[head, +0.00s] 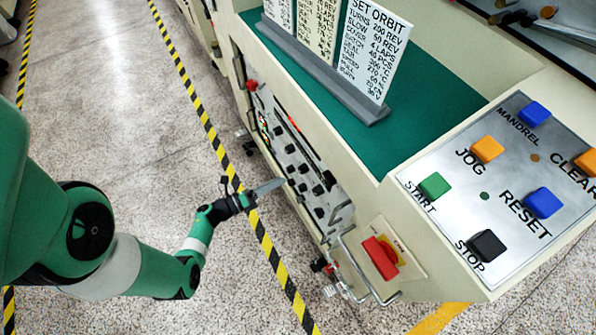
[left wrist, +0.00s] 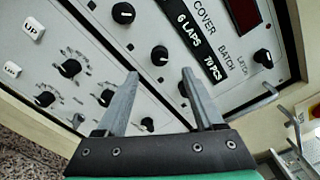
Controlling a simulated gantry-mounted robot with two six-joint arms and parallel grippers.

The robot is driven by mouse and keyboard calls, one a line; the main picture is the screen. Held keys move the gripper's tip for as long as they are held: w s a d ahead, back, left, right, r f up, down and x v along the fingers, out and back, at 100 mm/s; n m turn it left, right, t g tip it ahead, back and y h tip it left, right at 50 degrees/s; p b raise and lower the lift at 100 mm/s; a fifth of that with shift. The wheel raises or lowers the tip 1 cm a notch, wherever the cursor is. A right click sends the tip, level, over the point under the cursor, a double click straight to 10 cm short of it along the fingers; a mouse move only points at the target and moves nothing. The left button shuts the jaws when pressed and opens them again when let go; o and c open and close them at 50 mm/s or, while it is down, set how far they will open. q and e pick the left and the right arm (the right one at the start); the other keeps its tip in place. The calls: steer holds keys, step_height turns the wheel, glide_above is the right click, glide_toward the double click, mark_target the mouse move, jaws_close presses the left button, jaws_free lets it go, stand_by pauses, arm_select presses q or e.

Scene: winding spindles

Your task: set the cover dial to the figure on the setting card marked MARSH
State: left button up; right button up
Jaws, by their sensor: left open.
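Several setting cards stand in a grey holder (head: 330,75) on the machine's green top. The front card (head: 374,45) is headed SET ORBIT. Headings of the cards behind are cut off, and I see no MARSH. In the left wrist view, a label strip (left wrist: 213,70) reads 6 LAPS under COVER and 70 PCS under BATCH. A black knob (left wrist: 160,55) lies below the 6 LAPS figure, apparently the cover dial. My left gripper (head: 282,183) is open before the machine's front panel. In the left wrist view, its fingers (left wrist: 160,74) point towards that knob with nothing between them.
Other black knobs (left wrist: 70,68) and white UP buttons (left wrist: 33,28) surround the spot. A LATCH knob (left wrist: 262,57) and metal handle (left wrist: 257,104) are at right. A red switch (head: 380,257) and handrail (head: 362,272) stand near the panel's front end. The floor beside my arm is clear.

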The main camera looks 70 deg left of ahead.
mark_target(299, 170)
arm_select(q)
steer(key=w, duration=0.2)
steer(key=w+a+b, duration=0.1)
steer(key=w, duration=0.2)
steer(key=w+b, duration=0.1)
steer(key=w, duration=0.2)
steer(key=shift+w+a, duration=0.15)
steer(key=shift+a, duration=0.1)
jaws_close()
